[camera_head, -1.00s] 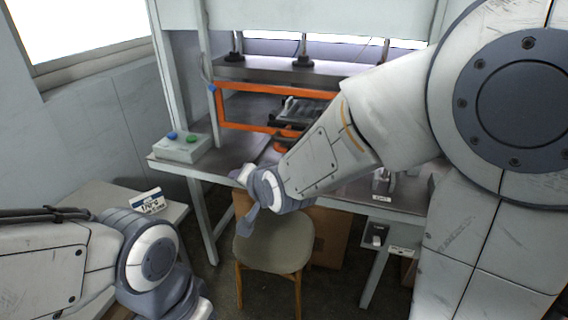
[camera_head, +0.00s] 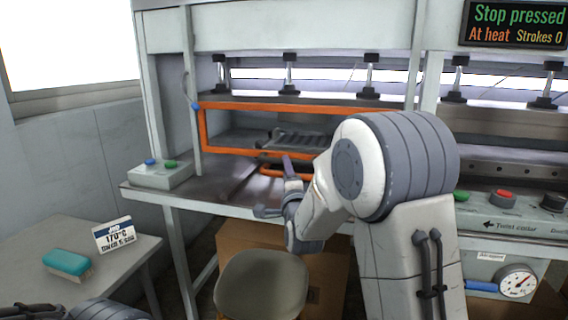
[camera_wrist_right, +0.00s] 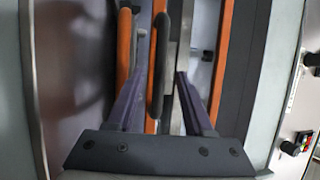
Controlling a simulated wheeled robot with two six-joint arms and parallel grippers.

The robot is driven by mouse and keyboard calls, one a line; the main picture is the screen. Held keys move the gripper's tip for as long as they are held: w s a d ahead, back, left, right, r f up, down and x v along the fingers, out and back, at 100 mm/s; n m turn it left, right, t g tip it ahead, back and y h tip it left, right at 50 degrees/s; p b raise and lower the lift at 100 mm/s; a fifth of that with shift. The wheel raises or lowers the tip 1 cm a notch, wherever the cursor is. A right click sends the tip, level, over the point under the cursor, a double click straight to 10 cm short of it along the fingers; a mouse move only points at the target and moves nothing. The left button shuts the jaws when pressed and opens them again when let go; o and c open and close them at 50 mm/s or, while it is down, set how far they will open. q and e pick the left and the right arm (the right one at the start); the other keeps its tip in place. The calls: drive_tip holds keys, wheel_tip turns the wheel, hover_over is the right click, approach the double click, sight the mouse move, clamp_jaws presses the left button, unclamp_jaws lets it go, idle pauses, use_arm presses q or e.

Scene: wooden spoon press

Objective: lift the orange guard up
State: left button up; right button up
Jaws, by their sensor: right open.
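The orange guard (camera_head: 228,152) is a rectangular frame across the press front, upright before the opening; my right arm covers its right part. My right gripper (camera_head: 275,188) is in front of and below its lower bar, fingers apart. In the right wrist view the open gripper (camera_wrist_right: 161,76) has an orange bar (camera_wrist_right: 158,45) and a dark grey bar between its fingers in the picture. Another orange bar (camera_wrist_right: 222,65) runs to the right. I cannot tell whether a finger touches anything. My left gripper is not in view.
A green-and-blue button box (camera_head: 160,174) stands left on the bench. A stool (camera_head: 262,285) is below. A side table (camera_head: 60,222) holds a brush (camera_head: 68,264) and a sign (camera_head: 114,235). Red and black controls (camera_head: 503,198) are right of my arm. The display (camera_head: 515,25) reads "Stop pressed".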

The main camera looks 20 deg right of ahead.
sight(287, 135)
drive_tip(key=x, duration=0.5)
clamp_jaws()
idle(1.4)
